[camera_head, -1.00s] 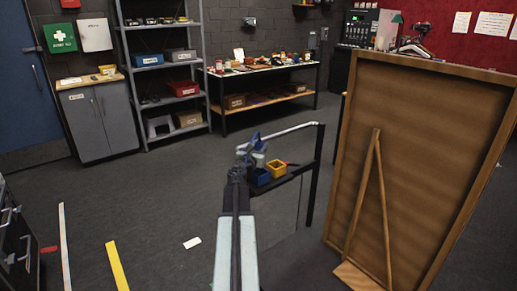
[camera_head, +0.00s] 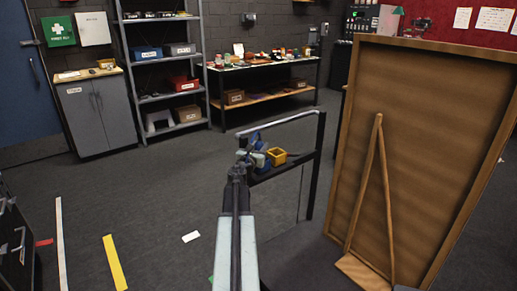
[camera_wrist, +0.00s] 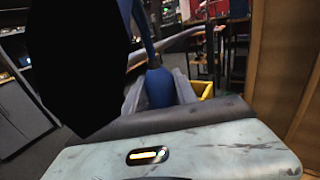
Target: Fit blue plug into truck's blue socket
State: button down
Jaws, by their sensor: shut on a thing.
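My gripper (camera_head: 251,157) is shut on the blue plug (camera_wrist: 159,88). In the wrist view the plug sits between the two grey fingers, with a blue cable rising from its top. In the head view a blue part (camera_head: 258,144) shows at the gripper's end. The gripper is at the left end of a black truck (camera_head: 312,165) with a pale top rail. A yellow box-like part (camera_head: 277,157) and a dark blue part (camera_head: 264,163) are on the truck, just right of the gripper. I cannot make out the blue socket's opening.
A large brown board (camera_head: 410,140) on a wooden stand is close on the right. A black case (camera_head: 14,250) is at the left edge. Shelves (camera_head: 165,80), a cabinet (camera_head: 98,112) and a workbench (camera_head: 265,85) line the back. The floor between is mostly clear.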

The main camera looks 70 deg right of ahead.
jog(key=shift+f+b, duration=0.6)
jog(key=shift+b, duration=0.05)
dwell(0.4)
jog(key=c, duration=0.9)
grip_release()
jog(key=a, duration=0.7)
jog(key=shift+s+a, duration=0.1)
jog(key=shift+a, duration=0.3)
